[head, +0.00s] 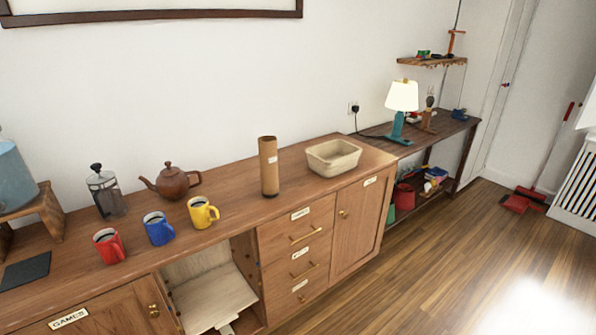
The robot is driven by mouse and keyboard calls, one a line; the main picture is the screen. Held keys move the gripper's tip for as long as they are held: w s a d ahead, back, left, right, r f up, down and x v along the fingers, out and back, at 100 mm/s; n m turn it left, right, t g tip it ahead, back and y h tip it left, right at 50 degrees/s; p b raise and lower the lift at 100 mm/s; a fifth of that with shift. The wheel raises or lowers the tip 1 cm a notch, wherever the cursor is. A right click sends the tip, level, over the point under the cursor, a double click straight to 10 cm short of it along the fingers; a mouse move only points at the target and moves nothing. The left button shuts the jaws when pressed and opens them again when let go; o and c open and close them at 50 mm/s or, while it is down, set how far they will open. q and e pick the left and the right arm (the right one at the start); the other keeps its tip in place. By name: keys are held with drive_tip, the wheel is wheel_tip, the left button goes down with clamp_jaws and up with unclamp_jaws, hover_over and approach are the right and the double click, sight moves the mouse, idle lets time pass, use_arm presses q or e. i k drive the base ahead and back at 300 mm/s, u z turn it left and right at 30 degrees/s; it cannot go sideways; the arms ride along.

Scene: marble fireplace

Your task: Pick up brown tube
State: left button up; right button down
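The brown tube (268,167) stands upright on top of the wooden sideboard (232,205), near its middle. It is a tall, plain cardboard-brown cylinder with a dark band at its foot. A beige rectangular basin (333,157) is to its right and a yellow mug (202,213) to its left, both apart from it. Neither of my grippers shows in the head view.
A brown teapot (172,182), a French press (105,191), a blue mug (158,228) and a red mug (109,245) stand to the left on the sideboard. A sideboard compartment (209,292) is open below. Wooden floor (440,270) is clear at the right.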

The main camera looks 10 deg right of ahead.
sight(267, 144)
drive_tip(key=u, duration=0.05)
drive_tip(key=k, duration=0.5)
drive_tip(key=z, duration=1.1)
drive_tip(key=i, duration=0.7)
drive_tip(key=z, duration=0.55)
drive_tip(key=i, duration=0.8)
drive_tip(key=u, duration=0.75)
drive_tip(key=i, duration=0.6)
drive_tip(key=u, duration=0.6)
